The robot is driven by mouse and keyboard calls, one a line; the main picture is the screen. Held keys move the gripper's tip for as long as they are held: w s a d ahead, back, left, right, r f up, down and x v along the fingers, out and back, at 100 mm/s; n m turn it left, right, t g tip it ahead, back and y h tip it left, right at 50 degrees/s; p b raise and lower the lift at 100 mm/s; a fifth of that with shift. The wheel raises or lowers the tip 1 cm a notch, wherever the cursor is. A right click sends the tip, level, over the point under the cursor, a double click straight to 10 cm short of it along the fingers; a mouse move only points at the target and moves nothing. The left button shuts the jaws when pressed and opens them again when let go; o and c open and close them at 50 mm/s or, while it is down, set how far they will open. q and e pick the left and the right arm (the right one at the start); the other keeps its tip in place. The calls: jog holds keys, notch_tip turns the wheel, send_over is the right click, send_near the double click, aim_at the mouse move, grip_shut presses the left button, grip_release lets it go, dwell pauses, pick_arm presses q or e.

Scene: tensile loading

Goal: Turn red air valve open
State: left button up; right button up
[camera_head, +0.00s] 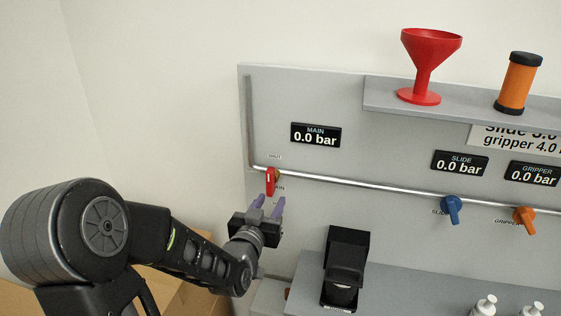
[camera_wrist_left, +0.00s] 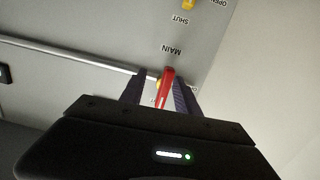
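The red air valve (camera_head: 271,181) sits on the pipe on the grey panel, below the SHUT label, with its handle pointing roughly up and down. My left gripper (camera_head: 268,203) is just in front of and below it, with its purple fingers apart and pointing at the panel. In the left wrist view the red handle (camera_wrist_left: 166,88) lies between the two dark fingers of the left gripper (camera_wrist_left: 159,92). Whether the fingers touch it cannot be told. The MAIN display (camera_head: 316,135) reads 0.0 bar. My right gripper is not in view.
A blue valve (camera_head: 452,209) and an orange valve (camera_head: 525,219) sit further right on the pipe (camera_head: 360,182). A shelf (camera_head: 450,117) holds a red funnel (camera_head: 425,68) and an orange cylinder (camera_head: 516,83). A black device (camera_head: 346,265) stands right of my gripper.

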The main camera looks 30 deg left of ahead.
aim_at(273, 172)
pick_arm(q)
jog(key=r, duration=0.1)
jog(key=a+r, duration=0.1)
jog(key=shift+a+r+t+y, duration=0.2)
jog(key=shift+r+t+y, duration=0.1)
jog(key=shift+r+y, duration=0.1)
jog(key=shift+a+r, duration=0.1)
jog(key=shift+r, duration=0.3)
jog(key=shift+w, duration=0.1)
jog(key=p+x, duration=0.2)
jog(key=x, duration=0.5)
jog(key=shift+w+a, duration=0.1)
jog(key=shift+w, duration=0.25)
jog(key=shift+c, duration=0.6)
grip_shut()
